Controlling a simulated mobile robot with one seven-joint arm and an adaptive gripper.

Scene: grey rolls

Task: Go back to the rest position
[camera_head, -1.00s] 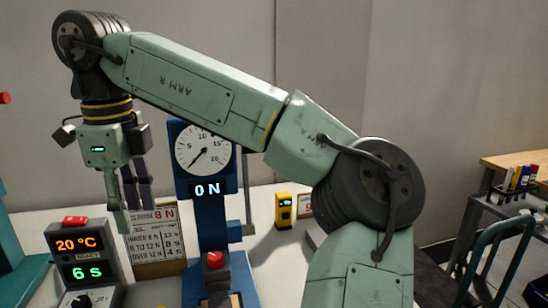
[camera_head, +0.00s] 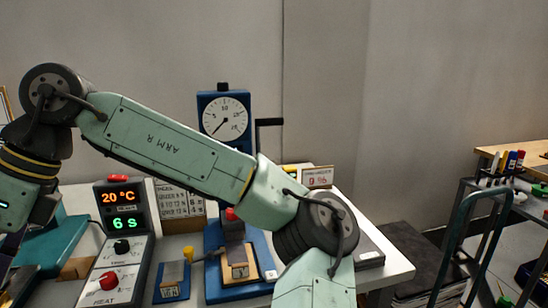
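My arm crosses the head view from the lower right to the upper left, with its wrist at the left edge. The gripper's fingers are out of frame below the left edge, so I cannot see whether they hold anything. Below the arm is a white table (camera_head: 392,262) with a blue test stand (camera_head: 211,262). The stand carries a round dial gauge (camera_head: 224,117).
A heat box (camera_head: 120,265) with red and black knobs shows 20 °C and 6 s. A small blue block (camera_head: 172,282) stands beside it. A trolley (camera_head: 480,215) with markers is at the right, near a wooden bench (camera_head: 530,150).

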